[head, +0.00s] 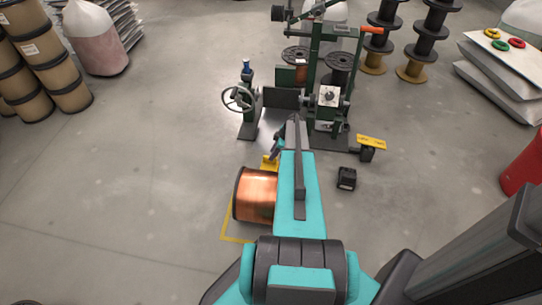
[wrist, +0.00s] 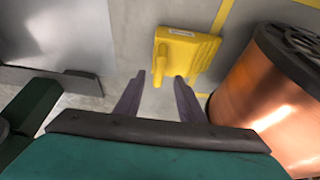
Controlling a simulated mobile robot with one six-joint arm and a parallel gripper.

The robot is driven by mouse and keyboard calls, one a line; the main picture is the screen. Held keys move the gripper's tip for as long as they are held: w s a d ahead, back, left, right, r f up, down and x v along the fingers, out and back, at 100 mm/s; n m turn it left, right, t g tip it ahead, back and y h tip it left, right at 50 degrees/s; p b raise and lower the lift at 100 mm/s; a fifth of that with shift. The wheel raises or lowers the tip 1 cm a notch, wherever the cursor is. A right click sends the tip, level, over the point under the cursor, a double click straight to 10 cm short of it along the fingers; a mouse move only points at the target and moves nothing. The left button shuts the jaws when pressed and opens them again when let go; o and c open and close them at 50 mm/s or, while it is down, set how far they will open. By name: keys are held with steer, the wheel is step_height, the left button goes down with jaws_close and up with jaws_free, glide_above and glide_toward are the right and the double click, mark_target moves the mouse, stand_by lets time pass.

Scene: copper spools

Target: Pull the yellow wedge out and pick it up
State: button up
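The yellow wedge (wrist: 187,52) lies on the grey floor in the wrist view, beside the copper spool (wrist: 277,95). It has a small white label. In the head view the wedge (head: 269,162) is partly hidden behind my arm, at the far end of the copper spool (head: 256,196). In the wrist view my gripper (wrist: 160,78) is open, with its two dark fingers apart and nothing between them. The fingertips point toward the wedge's near edge and appear short of it. In the head view the gripper is mostly hidden by my arm.
Yellow floor lines (head: 228,222) frame the spool. A green winding machine (head: 318,85) with a handwheel (head: 238,97) stands ahead. A small black box (head: 346,178) and a yellow-topped stand (head: 371,143) are at right. Floor to the left is clear.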

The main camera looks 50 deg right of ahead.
steer(key=p+v, duration=0.1)
steer(key=v, duration=0.7)
steer(key=shift+r, duration=0.3)
steer(key=shift+a+p, duration=0.1)
steer(key=shift+p, duration=0.2)
